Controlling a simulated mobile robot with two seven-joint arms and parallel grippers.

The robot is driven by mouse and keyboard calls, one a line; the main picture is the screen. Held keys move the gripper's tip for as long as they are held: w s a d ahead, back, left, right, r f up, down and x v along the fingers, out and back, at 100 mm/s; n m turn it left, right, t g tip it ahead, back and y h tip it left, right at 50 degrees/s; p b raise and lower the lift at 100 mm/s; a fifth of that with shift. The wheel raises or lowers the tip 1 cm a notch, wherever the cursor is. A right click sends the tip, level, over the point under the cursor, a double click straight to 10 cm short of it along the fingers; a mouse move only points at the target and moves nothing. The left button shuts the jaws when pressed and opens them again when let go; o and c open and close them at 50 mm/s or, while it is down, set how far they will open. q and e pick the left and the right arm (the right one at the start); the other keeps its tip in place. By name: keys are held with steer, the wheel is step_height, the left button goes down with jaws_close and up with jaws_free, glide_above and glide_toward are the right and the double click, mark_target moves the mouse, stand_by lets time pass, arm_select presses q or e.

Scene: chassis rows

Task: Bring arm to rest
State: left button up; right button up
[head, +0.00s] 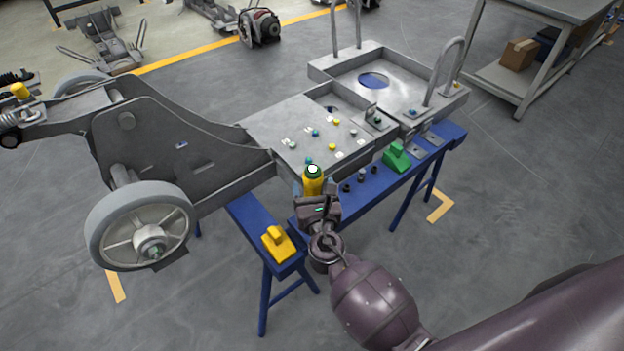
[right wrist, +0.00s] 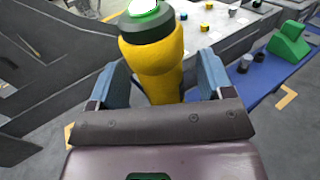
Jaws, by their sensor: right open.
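A yellow tool (head: 313,184) with a dark green collar and a white-and-green top stands upright at the near edge of the grey chassis plate (head: 275,128). My right gripper (head: 317,192) is at this tool, its arm coming in from the lower right. In the right wrist view the yellow tool (right wrist: 152,66) stands between the two blue fingers of the gripper (right wrist: 158,84). The fingers are open, with a visible gap on the tool's left side. The tool's foot is hidden behind the gripper. My left gripper is not in view.
A blue trestle stand (head: 245,217) carries a yellow block (head: 277,243), a green block (head: 397,157) and small dark knobs. A large grey wheel (head: 140,225) stands at the left. A metal shelf (head: 495,75) is at the back right. Floor at the lower left is clear.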

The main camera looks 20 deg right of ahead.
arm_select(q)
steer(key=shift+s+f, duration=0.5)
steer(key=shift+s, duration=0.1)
arm_select(e)
steer(key=s+a, duration=0.1)
steer(key=s, duration=0.7)
steer(key=shift+a, duration=0.2)
